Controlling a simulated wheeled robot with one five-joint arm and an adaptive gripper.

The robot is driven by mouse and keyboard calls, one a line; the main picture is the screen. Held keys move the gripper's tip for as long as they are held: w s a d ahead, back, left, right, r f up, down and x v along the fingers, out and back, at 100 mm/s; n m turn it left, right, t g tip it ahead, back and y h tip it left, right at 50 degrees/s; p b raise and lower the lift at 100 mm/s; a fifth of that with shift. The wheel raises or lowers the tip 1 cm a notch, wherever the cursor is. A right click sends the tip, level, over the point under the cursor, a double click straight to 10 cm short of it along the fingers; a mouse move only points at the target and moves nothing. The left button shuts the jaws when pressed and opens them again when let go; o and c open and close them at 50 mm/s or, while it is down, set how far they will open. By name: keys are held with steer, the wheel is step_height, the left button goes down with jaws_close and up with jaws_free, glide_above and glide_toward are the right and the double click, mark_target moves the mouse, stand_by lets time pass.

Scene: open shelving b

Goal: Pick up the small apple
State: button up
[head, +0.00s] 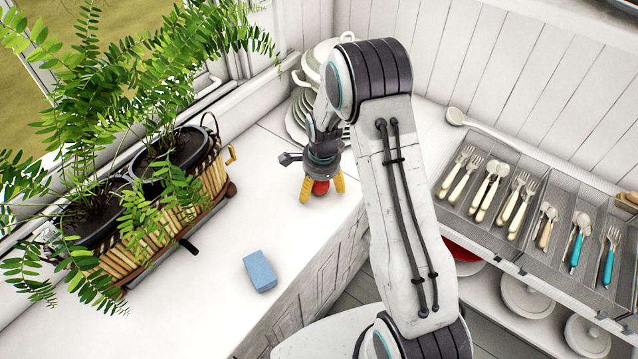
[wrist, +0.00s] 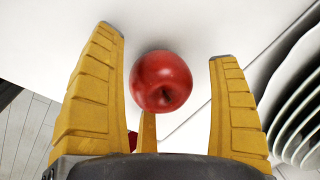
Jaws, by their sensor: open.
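A small red apple (head: 320,187) sits on the white counter near its inner corner. My gripper (head: 322,190) is above it, pointing down, with its yellow fingers on both sides of the apple. In the wrist view the apple (wrist: 161,81) lies between the open fingers (wrist: 168,85), with a gap on each side, wider on the right. A third finger shows below the apple. Part of the apple is hidden by the fingers in the head view.
Stacked plates (wrist: 302,112) stand close on the right, with a white pot (head: 318,62) behind. A blue sponge (head: 260,271) lies on the open counter. A planter basket (head: 150,235) stands at left. Cutlery trays (head: 520,205) are at right.

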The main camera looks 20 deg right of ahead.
steer(key=shift+c, duration=0.4)
steer(key=c, duration=1.2)
